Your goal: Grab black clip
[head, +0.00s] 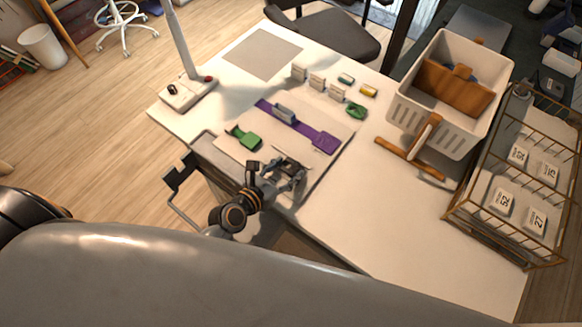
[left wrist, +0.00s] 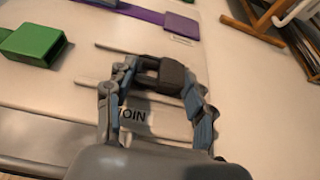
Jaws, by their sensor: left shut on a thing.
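The black clip (left wrist: 172,76) is a small dark block with a looped end, seen between the fingertips in the left wrist view. My left gripper (head: 287,174) is at the near edge of the white board on the table. In the left wrist view this gripper (left wrist: 163,84) is shut on the black clip. The fingers and the steep angle mostly hide the clip in the head view. My right gripper is not in view.
A green clip (head: 244,137) lies left of the gripper, and a purple strap (head: 300,127) with clips lies beyond it. A partly hidden label (left wrist: 133,116) is below the fingers. A white crate (head: 437,120) and wire rack (head: 472,222) stand right. The front-right tabletop is clear.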

